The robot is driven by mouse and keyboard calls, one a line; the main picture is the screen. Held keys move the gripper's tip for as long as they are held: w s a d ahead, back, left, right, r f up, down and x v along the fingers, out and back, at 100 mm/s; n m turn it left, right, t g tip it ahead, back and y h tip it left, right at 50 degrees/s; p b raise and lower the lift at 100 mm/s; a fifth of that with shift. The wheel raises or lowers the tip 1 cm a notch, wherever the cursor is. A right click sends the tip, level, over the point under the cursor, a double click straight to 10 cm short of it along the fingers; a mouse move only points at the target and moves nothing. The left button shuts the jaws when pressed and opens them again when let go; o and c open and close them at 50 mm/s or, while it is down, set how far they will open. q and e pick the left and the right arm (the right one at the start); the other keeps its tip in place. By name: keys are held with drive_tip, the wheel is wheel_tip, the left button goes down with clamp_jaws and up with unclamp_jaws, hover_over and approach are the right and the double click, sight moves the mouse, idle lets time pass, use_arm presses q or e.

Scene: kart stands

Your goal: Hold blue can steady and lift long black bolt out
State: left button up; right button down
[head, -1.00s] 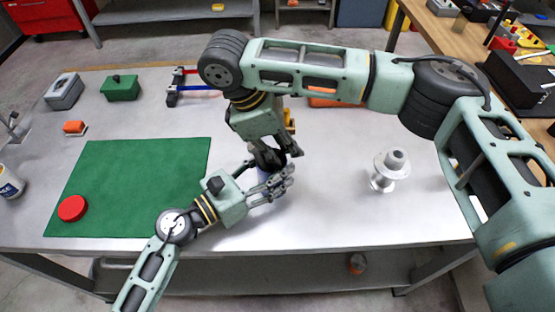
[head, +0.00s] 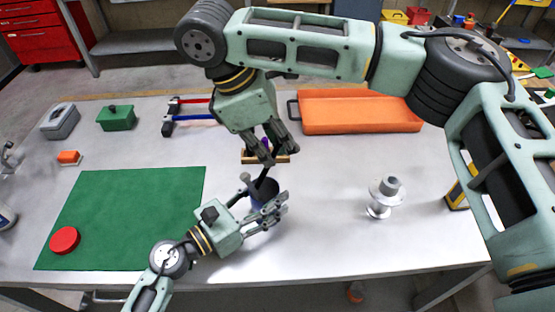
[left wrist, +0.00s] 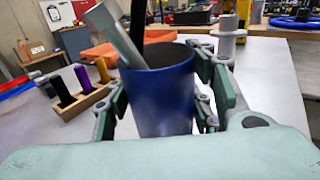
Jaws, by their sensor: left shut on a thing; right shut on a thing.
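The blue can (head: 257,206) stands upright on the table, and it fills the middle of the left wrist view (left wrist: 158,98). My left gripper (head: 263,205) is shut around its sides; the green finger pads show on both sides in the left wrist view (left wrist: 165,105). My right gripper (head: 268,157) is above the can, shut on the upper end of the long black bolt (head: 262,178). The bolt's lower end is hidden in the can; its dark shaft rises from the can in the left wrist view (left wrist: 138,35). A grey bolt (left wrist: 113,32) leans out of the can's left side.
A wooden rack (left wrist: 83,103) with black, purple and yellow pegs stands behind the can. An orange tray (head: 358,112) lies behind right. A grey flanged part (head: 383,196) stands to the right. A green mat (head: 120,215) with a red disc (head: 65,240) is left.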

use_arm(q)
drive_tip(key=shift+s+f, duration=0.1)
drive_tip(key=shift+f, duration=0.05)
use_arm(e)
drive_tip(key=shift+r, duration=0.15)
use_arm(q)
drive_tip(key=o, duration=1.3)
drive_tip(key=shift+d, duration=0.1)
drive_tip(key=shift+c, duration=0.2)
